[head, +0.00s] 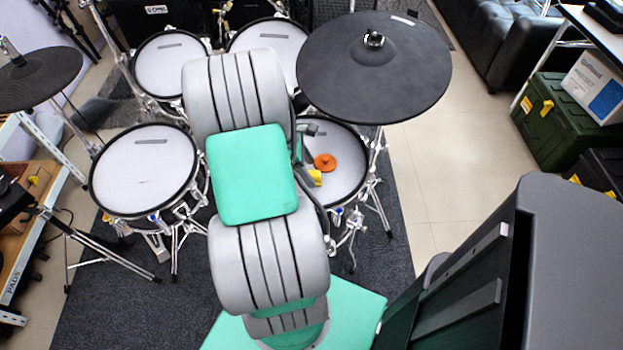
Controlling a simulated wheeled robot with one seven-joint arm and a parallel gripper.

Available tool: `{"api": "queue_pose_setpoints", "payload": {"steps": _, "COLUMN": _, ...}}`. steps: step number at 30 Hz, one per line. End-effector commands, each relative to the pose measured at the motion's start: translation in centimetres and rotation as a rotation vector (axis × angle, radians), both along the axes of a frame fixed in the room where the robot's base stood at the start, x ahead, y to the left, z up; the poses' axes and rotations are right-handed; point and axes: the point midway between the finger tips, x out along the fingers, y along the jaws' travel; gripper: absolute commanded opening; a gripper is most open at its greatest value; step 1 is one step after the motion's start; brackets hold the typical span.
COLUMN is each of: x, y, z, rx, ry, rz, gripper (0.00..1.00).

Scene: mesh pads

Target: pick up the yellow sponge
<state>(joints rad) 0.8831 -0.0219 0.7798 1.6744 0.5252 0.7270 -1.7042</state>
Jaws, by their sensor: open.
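A small yellow piece, which looks like the yellow sponge (315,177), lies on the white mesh pad of the right front drum (345,182). Its left part is hidden behind my arm. My gripper (308,143) shows only in part as grey and dark pieces at the right edge of my arm, over the same pad and just above the sponge in the picture. It is open. My arm hides most of it, and I cannot tell how far it is from the sponge. I see nothing held.
An orange disc (325,161) lies on the same pad, close to the sponge. A large black cymbal (372,75) overhangs the pad's far right side. Other mesh drums (140,172) stand left and behind. Tiled floor (450,160) is clear to the right.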

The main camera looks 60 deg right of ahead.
Motion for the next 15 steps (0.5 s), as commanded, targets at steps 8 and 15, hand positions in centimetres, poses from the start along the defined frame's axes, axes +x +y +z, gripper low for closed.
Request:
{"api": "queue_pose_setpoints", "payload": {"steps": 8, "x": -1.3, "y": -0.8, "z": -3.6, "rx": 0.0, "ry": -0.001, "rz": 0.0, "gripper": 0.62}}
{"api": "queue_pose_setpoints", "payload": {"steps": 15, "x": -1.3, "y": -0.8, "z": -3.5, "rx": 0.0, "ry": -0.001, "rz": 0.0, "gripper": 0.54}}
